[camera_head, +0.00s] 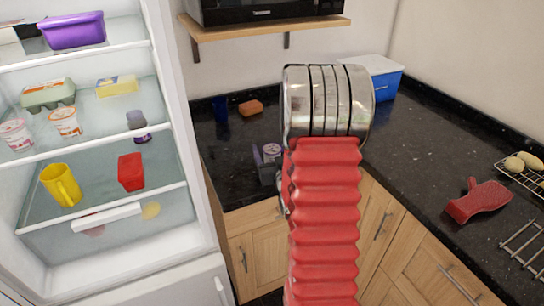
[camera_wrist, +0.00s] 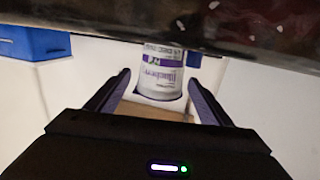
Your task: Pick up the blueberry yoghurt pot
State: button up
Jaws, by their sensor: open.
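The blueberry yoghurt pot (camera_wrist: 163,70) is white with a purple label. In the wrist view, which looks upside down, it stands against the dark counter between the two finger lines. My gripper (camera_wrist: 159,78) is open, with a finger on each side of the pot and visible gaps to both. In the head view a small purple and white pot (camera_head: 271,152) shows on the counter just left of my arm, partly hidden by it. My gripper is mostly hidden behind the arm there.
A blue box (camera_head: 382,76) with a white lid stands at the back. An orange sponge (camera_head: 250,107) and a dark blue cup (camera_head: 220,109) stand behind the pot. A red mitt (camera_head: 478,201) lies right. The open fridge (camera_head: 187,150) is left, a wooden shelf (camera_head: 265,29) above.

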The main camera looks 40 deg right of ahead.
aim_at(272, 148)
jog(key=c, duration=1.2)
jog(key=shift+r, duration=0.15)
jog(key=shift+c, duration=0.2)
jog(key=shift+r, duration=4.9)
